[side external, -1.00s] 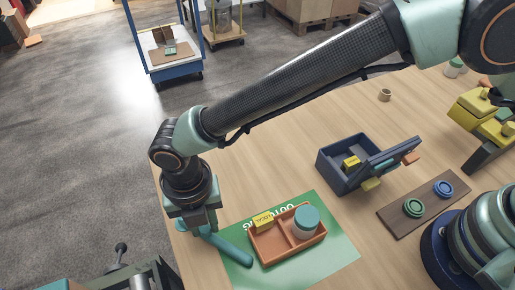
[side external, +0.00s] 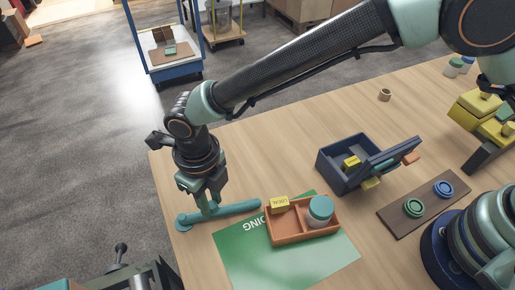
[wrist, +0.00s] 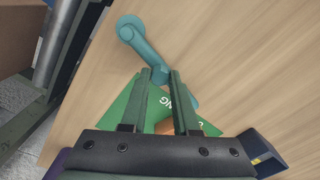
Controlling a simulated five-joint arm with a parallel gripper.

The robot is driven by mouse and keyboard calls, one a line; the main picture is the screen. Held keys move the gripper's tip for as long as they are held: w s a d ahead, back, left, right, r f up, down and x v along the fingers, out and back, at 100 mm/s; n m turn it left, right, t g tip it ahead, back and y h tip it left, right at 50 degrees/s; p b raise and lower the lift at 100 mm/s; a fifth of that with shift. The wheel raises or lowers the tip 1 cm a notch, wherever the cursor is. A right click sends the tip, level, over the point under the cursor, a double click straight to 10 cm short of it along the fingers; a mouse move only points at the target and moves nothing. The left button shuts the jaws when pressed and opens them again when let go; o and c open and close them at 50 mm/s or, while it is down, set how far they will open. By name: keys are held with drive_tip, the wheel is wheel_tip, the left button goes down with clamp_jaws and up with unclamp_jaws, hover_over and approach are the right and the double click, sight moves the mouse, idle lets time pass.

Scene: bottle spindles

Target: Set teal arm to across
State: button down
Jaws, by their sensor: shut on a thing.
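The teal arm (side external: 238,209) is a bar with a round end (side external: 182,223) at the table's left side. It lies nearly crosswise in the side view, its free end near the orange tray; whether they touch I cannot tell. In the wrist view the teal arm (wrist: 142,46) runs from a round end at the top down to the right, partly hidden by a finger. My gripper (wrist: 160,76) is shut on a teal upright part of the arm; in the side view my gripper (side external: 211,206) is over the bar near its round end.
The orange tray (side external: 304,233) holds a yellow block (side external: 280,203) and a teal-lidded jar (side external: 320,210), partly on a green mat (side external: 280,268). A dark blue bin (side external: 337,177) stands behind. A brown board (side external: 420,212) with round pieces is at right. The table's left edge is close.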

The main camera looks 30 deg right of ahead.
sight(211, 202)
drive_tip(key=shift+w+n, duration=0.25)
drive_tip(key=shift+n, duration=0.05)
idle(0.4)
drive_tip(key=c, duration=0.7)
unclamp_jaws()
drive_tip(key=shift+o, duration=0.2)
wheel_tip(211, 202, up, 12)
drive_tip(key=shift+r, duration=0.1)
